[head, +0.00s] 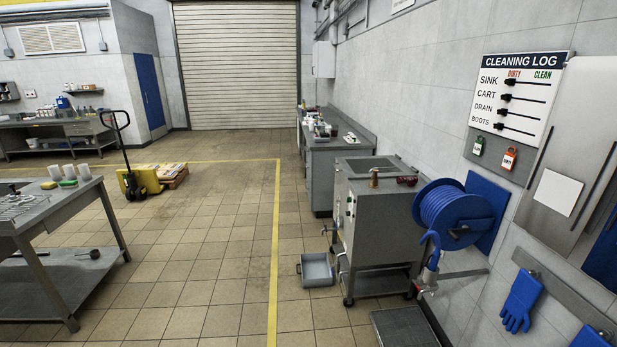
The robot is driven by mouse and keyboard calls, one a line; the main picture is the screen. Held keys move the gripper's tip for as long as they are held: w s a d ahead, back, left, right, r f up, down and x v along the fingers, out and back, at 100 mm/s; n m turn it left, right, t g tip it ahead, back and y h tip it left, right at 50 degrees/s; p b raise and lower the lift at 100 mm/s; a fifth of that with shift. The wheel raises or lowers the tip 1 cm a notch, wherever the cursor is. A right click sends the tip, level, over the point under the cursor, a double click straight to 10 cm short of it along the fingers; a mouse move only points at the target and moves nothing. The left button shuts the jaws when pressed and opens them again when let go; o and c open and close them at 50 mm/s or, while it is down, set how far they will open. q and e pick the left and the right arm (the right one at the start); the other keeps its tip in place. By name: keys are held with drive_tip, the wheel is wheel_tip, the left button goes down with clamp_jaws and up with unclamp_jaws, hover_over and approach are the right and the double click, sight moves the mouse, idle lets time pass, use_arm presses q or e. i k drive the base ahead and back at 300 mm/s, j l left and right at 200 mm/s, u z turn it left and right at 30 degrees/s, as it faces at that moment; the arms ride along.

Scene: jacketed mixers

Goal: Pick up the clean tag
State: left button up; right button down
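A green tag (478,147) with a white label hangs on a grey strip below the cleaning log board (521,98) on the right wall. Its lettering is too small to read surely, but its green matches the word CLEAN on the board. An orange tag (509,159) hangs to its right and seems to read DIRTY. The board lists sink, cart, drain and boots, each with a black slider near the dirty side. Neither of my grippers shows in the head view.
A steel cart (366,215) and a blue hose reel (450,214) stand below the board. A blue glove (521,300) hangs at the lower right. A grey bin (316,270) sits on the floor. The tiled floor around the yellow line (275,250) is clear.

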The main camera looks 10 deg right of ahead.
sight(478, 145)
drive_tip(key=i+j+u, duration=0.1)
drive_tip(key=i+u, duration=0.35)
drive_tip(key=i, duration=0.4)
drive_tip(key=i+j+z, duration=0.15)
drive_tip(key=i+z, duration=0.15)
drive_tip(key=i, duration=0.45)
drive_tip(key=i+z, duration=0.25)
drive_tip(key=z, duration=0.2)
drive_tip(key=i+j+z, duration=0.15)
drive_tip(key=z, duration=0.3)
drive_tip(key=i+j+z, duration=0.1)
drive_tip(key=z, duration=0.35)
drive_tip(key=i+j+z, duration=0.15)
drive_tip(key=z, duration=0.3)
drive_tip(key=i+j+z, duration=0.25)
drive_tip(key=z, duration=0.2)
drive_tip(key=i+j+z, duration=0.1)
drive_tip(key=j+z, duration=0.2)
drive_tip(key=z, duration=0.15)
drive_tip(key=i+j+z, duration=0.15)
drive_tip(key=z, duration=0.3)
drive_tip(key=i+j+z, duration=0.1)
drive_tip(key=j+z, duration=0.35)
drive_tip(key=i+j+z, duration=0.1)
drive_tip(key=j+z, duration=0.6)
drive_tip(key=j, duration=0.1)
